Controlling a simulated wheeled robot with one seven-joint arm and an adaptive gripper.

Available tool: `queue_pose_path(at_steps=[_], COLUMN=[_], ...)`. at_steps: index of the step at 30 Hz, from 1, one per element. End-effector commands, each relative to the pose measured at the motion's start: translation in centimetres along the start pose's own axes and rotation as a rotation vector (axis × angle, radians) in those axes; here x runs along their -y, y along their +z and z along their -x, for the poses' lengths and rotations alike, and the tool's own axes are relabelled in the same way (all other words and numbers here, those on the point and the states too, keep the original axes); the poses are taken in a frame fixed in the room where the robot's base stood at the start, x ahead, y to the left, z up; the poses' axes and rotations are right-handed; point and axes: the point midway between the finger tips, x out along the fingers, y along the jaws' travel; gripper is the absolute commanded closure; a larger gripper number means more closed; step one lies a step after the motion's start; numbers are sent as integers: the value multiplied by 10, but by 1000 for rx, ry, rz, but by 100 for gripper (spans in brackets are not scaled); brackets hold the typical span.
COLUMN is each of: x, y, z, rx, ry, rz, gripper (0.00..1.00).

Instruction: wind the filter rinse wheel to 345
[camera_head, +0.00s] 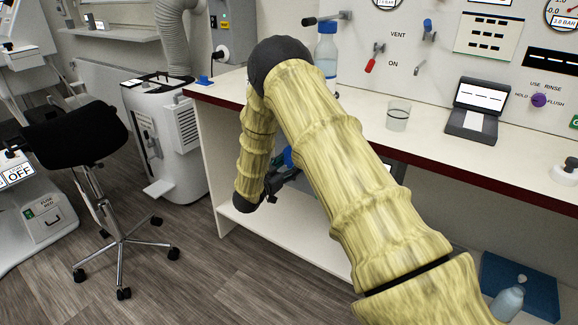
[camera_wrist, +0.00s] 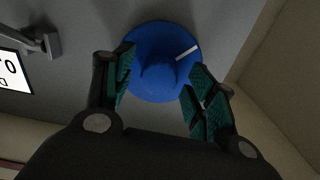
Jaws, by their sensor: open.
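A round blue wheel (camera_wrist: 150,42) with a raised middle grip and a white line towards its upper right fills the top centre of the wrist view. In the head view, a small blue part (camera_head: 288,157) shows beside my arm under the counter, probably the same wheel. My gripper (camera_wrist: 160,70) is open, with its green-padded fingers either side of the wheel's lower part; I cannot tell whether they touch it. In the head view my gripper (camera_head: 283,182) is partly hidden by my arm. A display (camera_wrist: 14,70) left of the wheel is cut off, with a 0 partly visible.
The white counter (camera_head: 450,146) with a dark red edge runs above my gripper. A grey fitting (camera_wrist: 40,42) stands left of the wheel, and a pale wall (camera_wrist: 275,85) rises at its right. A purple knob (camera_head: 539,100) sits on the back panel.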

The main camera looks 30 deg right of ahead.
Motion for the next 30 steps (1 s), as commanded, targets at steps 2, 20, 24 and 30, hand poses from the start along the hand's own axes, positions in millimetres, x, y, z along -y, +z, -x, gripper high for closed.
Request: queue_pose_path(at_steps=[2,20,24,30], x=[-1,0,0,0], y=[0,0,0,0], z=[-6,-10,-10,-10], rx=[0,0,0,0], ry=[1,0,0,1], rz=[0,0,0,-23], gripper=[44,82,89,89])
